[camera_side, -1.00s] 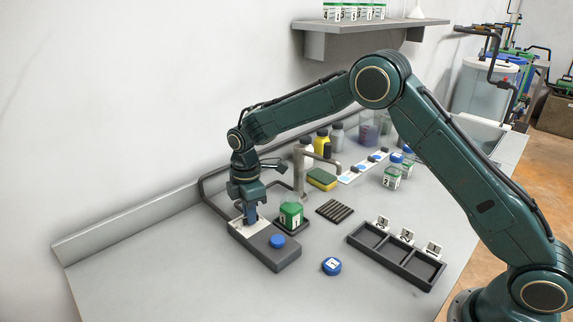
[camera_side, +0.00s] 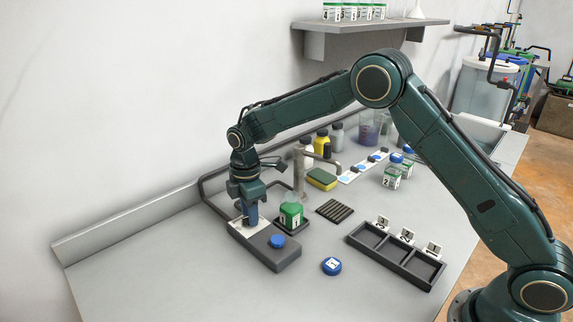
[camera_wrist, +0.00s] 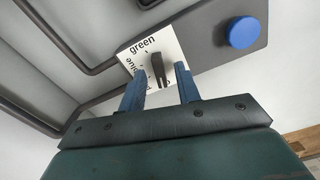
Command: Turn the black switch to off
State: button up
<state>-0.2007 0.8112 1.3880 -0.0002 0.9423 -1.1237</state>
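The black switch (camera_wrist: 158,70) is a narrow knob on a white plate (camera_wrist: 137,57) in the wrist view. The switch points roughly up the picture, toward the "green" side. My gripper (camera_wrist: 159,74) has its two blue fingers on either side of the switch, with a visible gap on each side. In the side view my gripper (camera_side: 251,214) points down over the white plate (camera_side: 243,231), and the switch is hidden there.
The plate sits on a dark grey box (camera_side: 279,256) with a blue button (camera_side: 277,241). A dark pipe (camera_side: 213,203) runs behind. A blue cap (camera_side: 331,266) and a dark tray (camera_side: 372,258) lie to the right.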

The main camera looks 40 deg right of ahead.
notch_tip(320, 180, up, 14)
jog(key=shift+f, duration=0.2)
dwell(0.4)
jog(key=s+d+r+m+t, duration=0.2)
jog(key=s+d+r+m, duration=0.3)
jog(key=s, duration=0.4)
jog(key=s+d+r+m+t, duration=0.1)
jog(key=s+d+r+m, duration=0.2)
jog(key=s+r, duration=0.5)
jog(key=s+d+f+m+t, duration=0.1)
jog(key=s+f+m, duration=0.1)
jog(key=s, duration=0.7)
jog(key=s+d+f+m+t, duration=0.1)
jog(key=s+m, duration=0.4)
jog(key=s, duration=0.5)
jog(key=shift+s+d+f+t, duration=0.3)
jog(key=shift+d+f, duration=0.25)
jog(key=shift+f, duration=0.55)
